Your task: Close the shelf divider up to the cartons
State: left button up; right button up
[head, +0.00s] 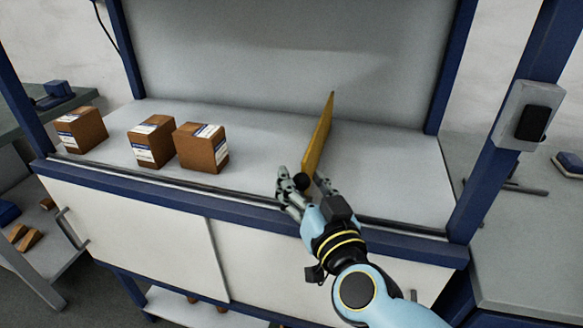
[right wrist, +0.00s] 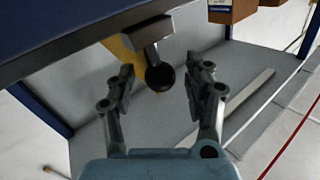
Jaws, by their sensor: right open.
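The shelf divider (head: 319,137) is a thin yellow-orange upright panel on the grey shelf, right of the cartons with a wide bare gap between. A black ball knob (head: 301,181) sits at its front lower end; it shows in the right wrist view (right wrist: 160,77) below a grey block. Three brown cartons with white-and-blue labels stand to the left: a left one (head: 81,130), a middle one (head: 152,142) and a right one (head: 201,149). My right gripper (head: 304,185) is open, its fingers on either side of the knob; contact is not visible. My left gripper is out of view.
The shelf (head: 255,150) is bare between the right carton and the divider. A dark rail and blue front edge (head: 250,215) run along its front. Blue posts (head: 452,65) stand at the sides, and a grey switch box (head: 526,115) hangs on the right one.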

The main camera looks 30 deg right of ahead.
jog(key=shift+w+d, duration=0.1)
jog(key=shift+w, duration=0.35)
jog(key=shift+s+r, duration=0.1)
jog(key=shift+c, duration=0.3)
jog(key=c, duration=0.5)
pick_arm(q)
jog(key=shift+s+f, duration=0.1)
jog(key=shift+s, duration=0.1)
pick_arm(e)
grip_shut()
